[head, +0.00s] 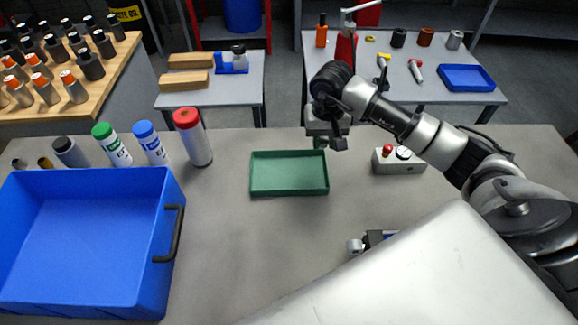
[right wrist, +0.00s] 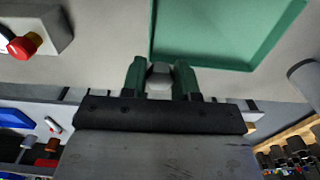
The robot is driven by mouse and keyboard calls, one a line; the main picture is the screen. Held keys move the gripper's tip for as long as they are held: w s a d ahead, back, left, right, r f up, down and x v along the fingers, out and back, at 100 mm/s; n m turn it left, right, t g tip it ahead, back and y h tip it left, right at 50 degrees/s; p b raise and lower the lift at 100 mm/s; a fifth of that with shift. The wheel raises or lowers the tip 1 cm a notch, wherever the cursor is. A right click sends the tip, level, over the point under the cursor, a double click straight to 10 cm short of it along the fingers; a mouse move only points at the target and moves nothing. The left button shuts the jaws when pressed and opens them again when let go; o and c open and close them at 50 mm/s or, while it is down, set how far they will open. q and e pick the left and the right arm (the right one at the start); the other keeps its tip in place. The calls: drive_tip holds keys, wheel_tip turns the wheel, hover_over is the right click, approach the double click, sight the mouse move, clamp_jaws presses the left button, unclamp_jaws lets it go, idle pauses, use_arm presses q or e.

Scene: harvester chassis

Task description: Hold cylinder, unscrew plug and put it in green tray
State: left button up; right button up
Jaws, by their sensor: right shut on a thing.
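The green tray (head: 289,188) lies empty in the middle of the grey table; its edge and floor show in the right wrist view (right wrist: 220,35). My right gripper (head: 322,143) is over the table at the tray's far right corner. In the right wrist view its green fingers (right wrist: 160,78) are shut on a small grey plug (right wrist: 160,76), beside the tray rather than over its middle. A small grey cylindrical part (head: 355,246) with a dark and blue piece beside it shows at the front; a large pale surface hides the rest. My left gripper is not in view.
A blue bin (head: 85,240) with a black handle stands at the left. Several capped bottles, one red-capped (head: 194,140), stand behind it. A control box (head: 398,161) with a red button is right of the tray. Table between bin and tray is clear.

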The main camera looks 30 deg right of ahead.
drive_tip(key=p, duration=0.2)
hover_over(289, 174)
wheel_tip(289, 174, down, 5)
drive_tip(key=shift+f, duration=0.1)
wheel_tip(289, 174, down, 3)
drive_tip(key=shift+f+p, duration=0.1)
drive_tip(key=shift+p, duration=0.6)
drive_tip(key=shift+f, duration=0.25)
drive_tip(key=shift+f, duration=0.2)
drive_tip(key=o, duration=1)
drive_tip(key=shift+r, duration=0.1)
